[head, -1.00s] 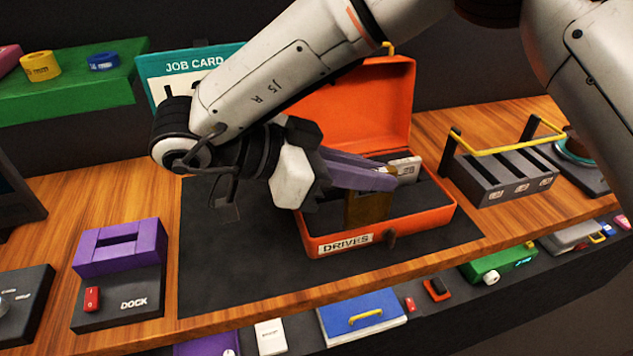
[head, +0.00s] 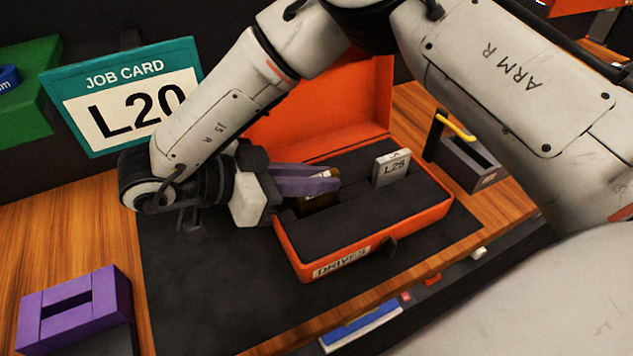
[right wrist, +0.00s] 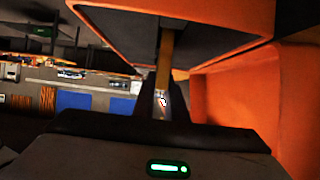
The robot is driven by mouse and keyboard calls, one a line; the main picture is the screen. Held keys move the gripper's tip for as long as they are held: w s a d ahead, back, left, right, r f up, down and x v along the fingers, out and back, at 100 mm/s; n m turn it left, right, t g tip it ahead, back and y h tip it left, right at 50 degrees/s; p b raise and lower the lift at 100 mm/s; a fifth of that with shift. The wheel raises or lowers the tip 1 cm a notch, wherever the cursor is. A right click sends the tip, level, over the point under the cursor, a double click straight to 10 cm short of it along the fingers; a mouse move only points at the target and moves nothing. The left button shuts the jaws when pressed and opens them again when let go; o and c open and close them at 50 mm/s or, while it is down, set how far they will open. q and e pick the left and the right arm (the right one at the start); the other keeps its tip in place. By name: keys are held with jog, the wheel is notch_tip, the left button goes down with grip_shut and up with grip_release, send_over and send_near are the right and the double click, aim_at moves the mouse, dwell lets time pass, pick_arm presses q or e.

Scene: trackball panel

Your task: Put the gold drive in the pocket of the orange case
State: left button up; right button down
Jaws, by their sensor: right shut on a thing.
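The orange case (head: 420,222) stands open on the dark mat, with dark foam inside and a DRIVES label on its front. My right gripper (head: 325,180), with purple fingers, reaches in from the left over the case's left part and is shut on the gold drive (head: 318,203). Little of the drive shows below the fingers. In the right wrist view the gold drive (right wrist: 166,55) runs from the fingers into a gap in the dark foam (right wrist: 215,35); how deep it sits I cannot tell. A pale drive (head: 392,168) stands upright in the case's right part. My left gripper is out of view.
A job card (head: 125,100) reading L20 stands behind at the left. A purple-topped dock (head: 75,308) is at the lower left. A dark rack with a yellow bar (head: 456,126) stands right of the case. Dark mat (head: 205,300) lies clear in front.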

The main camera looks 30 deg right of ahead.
jog(key=shift+f, duration=0.65)
jog(key=shift+f, duration=0.25)
jog(key=c, duration=1.8)
grip_release()
jog(key=shift+r, duration=0.1)
jog(key=shift+w+a+r, duration=0.1)
jog(key=shift+r, duration=0.15)
jog(key=shift+b+v, duration=0.45)
jog(key=shift+v, duration=3.15)
